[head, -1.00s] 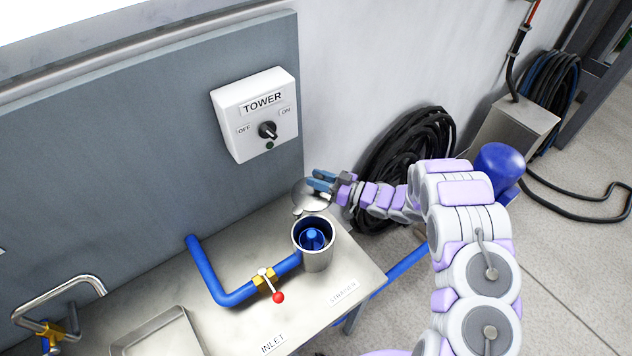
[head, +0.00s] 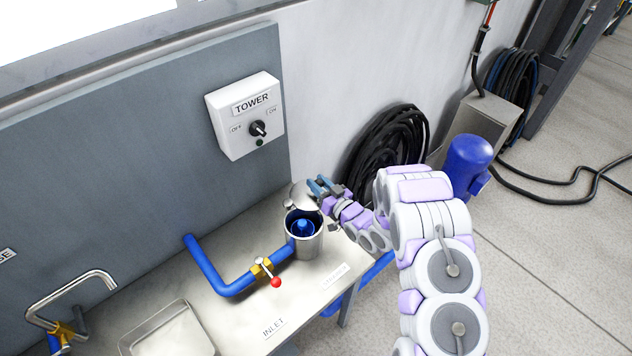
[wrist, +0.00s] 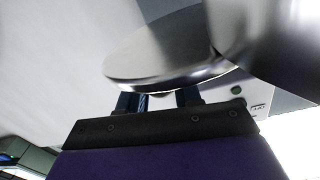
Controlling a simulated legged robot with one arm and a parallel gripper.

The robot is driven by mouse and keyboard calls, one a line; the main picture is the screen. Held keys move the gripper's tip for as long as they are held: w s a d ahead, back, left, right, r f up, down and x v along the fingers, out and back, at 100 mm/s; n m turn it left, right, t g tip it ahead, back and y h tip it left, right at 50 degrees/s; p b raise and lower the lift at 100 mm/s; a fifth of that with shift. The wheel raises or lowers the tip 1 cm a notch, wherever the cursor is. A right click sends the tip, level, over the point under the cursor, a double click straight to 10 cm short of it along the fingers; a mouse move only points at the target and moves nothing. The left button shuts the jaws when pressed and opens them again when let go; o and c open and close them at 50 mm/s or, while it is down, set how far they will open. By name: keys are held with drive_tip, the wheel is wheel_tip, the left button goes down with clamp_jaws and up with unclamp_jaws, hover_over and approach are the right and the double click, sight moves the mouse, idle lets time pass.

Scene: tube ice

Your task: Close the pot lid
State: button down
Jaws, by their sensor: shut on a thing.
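The pot (head: 306,246) is a steel cylinder with a blue inside, standing open on the steel bench. Its round metal lid (head: 300,196) is raised and tilted at the pot's back edge. My gripper (head: 321,186) is at the lid's edge, behind and right of the pot opening, shut on the lid. In the wrist view, the lid (wrist: 165,50) is a shiny disc just beyond my blue fingers (wrist: 160,102). The exact contact between fingers and lid is partly hidden. A blurred curved metal surface at upper right is probably the pot.
A blue pipe (head: 220,283) with a red-tipped valve (head: 264,268) joins the pot. The TOWER switch box (head: 246,116) is on the wall behind. A black hose coil (head: 390,150) and a blue motor (head: 466,165) stand right of the bench (head: 250,312).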

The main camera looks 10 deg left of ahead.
drive_tip(key=shift+s, duration=0.1)
idle(0.3)
drive_tip(key=c, duration=0.8)
unclamp_jaws()
drive_tip(key=v, duration=1.7)
drive_tip(key=shift+s, duration=0.25)
drive_tip(key=shift+c, duration=0.2)
